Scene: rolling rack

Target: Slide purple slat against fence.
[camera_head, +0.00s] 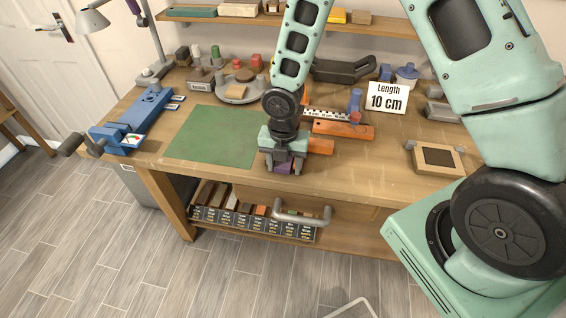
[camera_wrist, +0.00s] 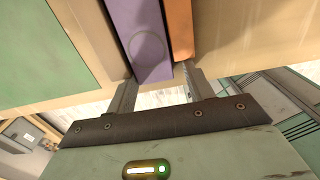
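The purple slat (camera_wrist: 143,38) lies lengthwise in the wrist view, its near end at the bench edge. In the head view only a small purple part (camera_head: 284,167) shows under my gripper. My gripper (camera_head: 285,169) is low at the front edge of the bench. In the wrist view its two fingers (camera_wrist: 160,72) are apart, around the slat's near end, with a gap on the right. An orange piece (camera_wrist: 180,28) lies close along the slat's right side. In the head view orange pieces (camera_head: 343,130) lie right of my gripper; which is the fence is unclear.
A green mat (camera_head: 213,136) lies left of my gripper. A black-and-white ruler strip (camera_head: 327,115) and a "Length 10 cm" sign (camera_head: 386,97) stand behind. A blue vise (camera_head: 142,115) is at the left, a framed wooden block (camera_head: 436,159) at the right.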

